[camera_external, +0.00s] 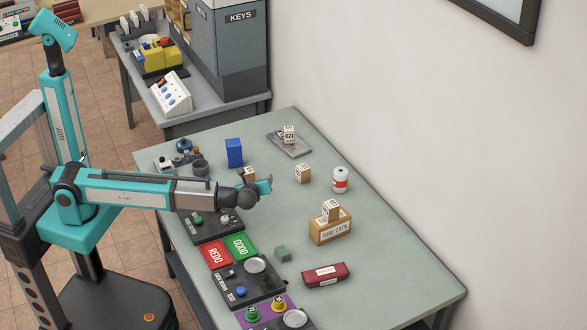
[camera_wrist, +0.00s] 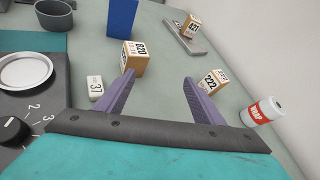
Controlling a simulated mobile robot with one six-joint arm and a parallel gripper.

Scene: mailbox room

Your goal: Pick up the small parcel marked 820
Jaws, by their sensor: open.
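The parcel marked 820 (camera_wrist: 135,60) is a small brown and white cube on the table, just beyond the left finger in the wrist view. In the external view a small brown parcel (camera_external: 249,173), seemingly the same one, is partly hidden behind my gripper (camera_external: 264,186). In the wrist view my gripper (camera_wrist: 159,77) is open and empty, its two purple fingers spread. The 820 parcel lies left of the gap between them. A similar parcel marked 222 (camera_wrist: 214,86) sits by the right finger. Another, marked 421 (camera_wrist: 190,27), stands on a grey tray (camera_wrist: 182,40) farther back.
A tall blue box (camera_external: 234,153) stands behind the 820 parcel. A white can with a red label (camera_external: 340,180), a tube caps box (camera_external: 330,230) with a parcel in it, and a red case (camera_external: 326,275) are to the right. Control panels (camera_external: 218,224) line the front edge.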

